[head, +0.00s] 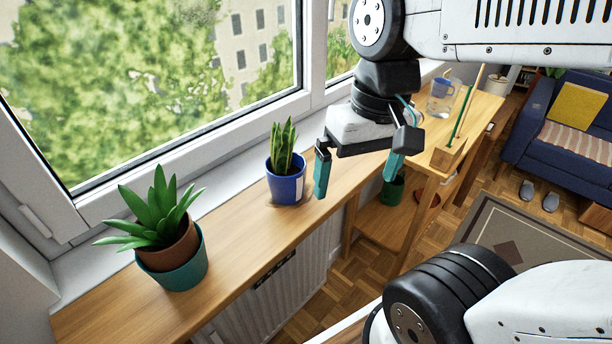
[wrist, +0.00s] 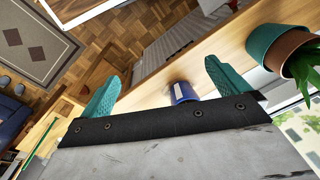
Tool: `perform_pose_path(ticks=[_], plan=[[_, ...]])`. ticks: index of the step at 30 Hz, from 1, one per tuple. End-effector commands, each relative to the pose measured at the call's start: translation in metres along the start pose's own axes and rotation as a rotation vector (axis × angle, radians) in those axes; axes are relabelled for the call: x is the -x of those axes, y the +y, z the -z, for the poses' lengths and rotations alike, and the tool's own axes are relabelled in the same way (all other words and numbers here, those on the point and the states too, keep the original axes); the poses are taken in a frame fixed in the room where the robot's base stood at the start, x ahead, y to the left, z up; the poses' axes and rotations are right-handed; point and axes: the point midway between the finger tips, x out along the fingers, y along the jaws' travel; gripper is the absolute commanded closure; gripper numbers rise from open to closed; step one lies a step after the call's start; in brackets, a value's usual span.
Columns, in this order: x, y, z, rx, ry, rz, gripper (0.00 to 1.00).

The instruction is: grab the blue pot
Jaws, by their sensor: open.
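The blue pot (head: 286,187) stands upright on the wooden sill board by the window, with a spiky green plant in it and a pale label on its side. My gripper (head: 358,172) is open and empty, just to the right of the pot in the head view, with its teal fingers pointing down. In the wrist view the blue pot (wrist: 182,91) shows between the open fingers (wrist: 160,82), nearer the right one and partly hidden by the black gripper bar. No finger can be seen touching it.
A teal pot (head: 183,277) with a brown inner pot and a leafy plant stands on the sill board (head: 240,232) at the left. The window is behind. At the right is a wooden table (head: 475,112) with a glass jug (head: 440,100). The board between the two pots is clear.

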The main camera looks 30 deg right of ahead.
Motion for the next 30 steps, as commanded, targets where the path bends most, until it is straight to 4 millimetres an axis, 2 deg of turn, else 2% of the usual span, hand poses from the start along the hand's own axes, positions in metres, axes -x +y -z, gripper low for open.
perform_pose_path(ticks=[5, 10, 14, 18, 21, 26, 30], plan=[[-0.017, -0.013, 0.036, -0.298, -0.190, 0.159, 0.00], [-0.038, -0.019, 0.084, -0.637, -0.383, 0.333, 0.00], [-0.058, -0.013, 0.125, -0.898, -0.528, 0.463, 0.00], [-0.081, 0.002, 0.165, -1.148, -0.665, 0.590, 0.00], [-0.095, 0.013, 0.186, -1.277, -0.738, 0.657, 0.00], [-0.109, 0.025, 0.204, -1.390, -0.801, 0.719, 0.00], [-0.116, 0.020, 0.208, -1.415, -0.817, 0.734, 0.00]])
